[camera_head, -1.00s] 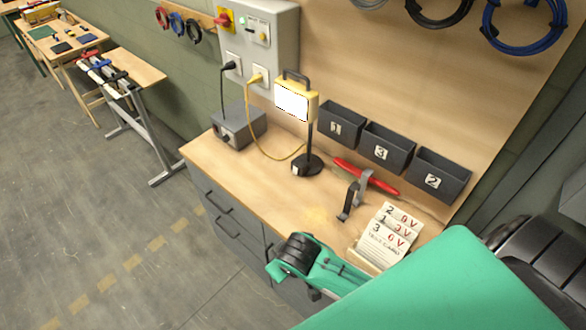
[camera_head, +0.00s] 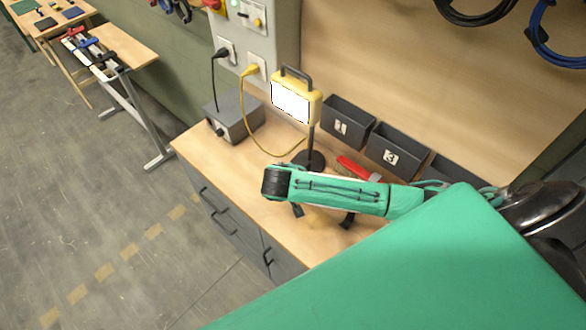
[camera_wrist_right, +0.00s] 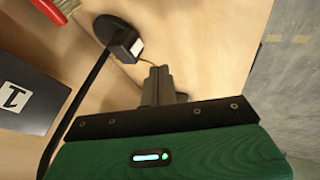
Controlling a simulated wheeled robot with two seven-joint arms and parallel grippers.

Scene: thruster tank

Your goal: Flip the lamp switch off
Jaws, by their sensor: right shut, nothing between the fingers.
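The yellow work lamp (camera_head: 296,97) stands on the bench with its panel glowing white. Its round black base (camera_head: 309,158) is partly covered by my right arm in the head view. In the right wrist view, the base (camera_wrist_right: 106,27) carries a small black switch box (camera_wrist_right: 124,44) with a pale face. My right gripper (camera_wrist_right: 158,72) is shut and empty, its tips close beside the switch box and near the yellow cable. I cannot tell whether they touch it. The switch's position is too small to read. My left gripper is not in view.
A grey box (camera_head: 234,117) stands left on the bench, below a wall panel (camera_head: 262,35) with plugged cables. The bench's left front (camera_head: 215,160) is clear.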

